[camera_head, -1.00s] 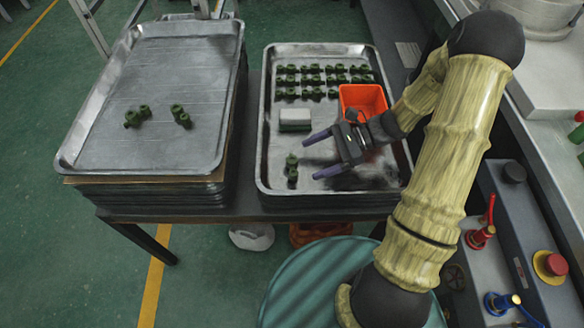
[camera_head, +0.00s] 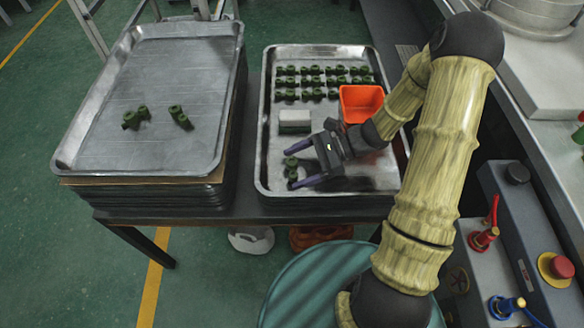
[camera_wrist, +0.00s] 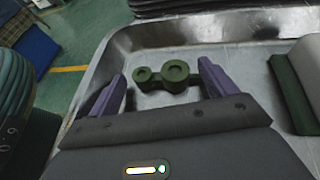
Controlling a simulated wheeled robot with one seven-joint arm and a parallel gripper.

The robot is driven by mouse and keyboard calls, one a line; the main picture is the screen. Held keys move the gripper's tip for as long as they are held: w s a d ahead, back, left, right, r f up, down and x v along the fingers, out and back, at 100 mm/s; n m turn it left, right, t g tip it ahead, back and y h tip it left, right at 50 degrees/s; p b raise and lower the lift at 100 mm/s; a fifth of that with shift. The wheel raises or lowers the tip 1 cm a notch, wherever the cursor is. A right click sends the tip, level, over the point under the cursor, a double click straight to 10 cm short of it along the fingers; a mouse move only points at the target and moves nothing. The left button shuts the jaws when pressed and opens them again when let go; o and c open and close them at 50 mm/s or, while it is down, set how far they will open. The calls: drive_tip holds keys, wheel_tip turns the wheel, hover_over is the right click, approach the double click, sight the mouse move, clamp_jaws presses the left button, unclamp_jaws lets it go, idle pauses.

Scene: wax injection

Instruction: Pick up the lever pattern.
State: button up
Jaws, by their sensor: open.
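A dark green lever pattern (camera_head: 291,169) with two round bosses lies alone near the front left of the right metal tray (camera_head: 262,150). My gripper (camera_head: 289,170) is low over that tray, open, with its purple fingers reaching left around the pattern. In the wrist view the lever pattern (camera_wrist: 172,72) shows between the tips of my open gripper (camera_wrist: 163,71), with gaps on both sides. Whether a finger touches it, I cannot tell. Several similar green patterns (camera_head: 312,82) stand in rows at the back of the tray.
A white and green block (camera_head: 295,120) sits behind my gripper, close to the upper finger. An orange bin (camera_head: 360,103) stands beside my wrist. The left tray (camera_head: 140,70) holds a few green patterns (camera_head: 179,115). The tray walls are raised.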

drive_tip(key=shift+c, duration=0.2)
drive_tip(key=c, duration=1)
wheel_tip(320, 180, up, 10)
drive_tip(key=p, duration=0.3)
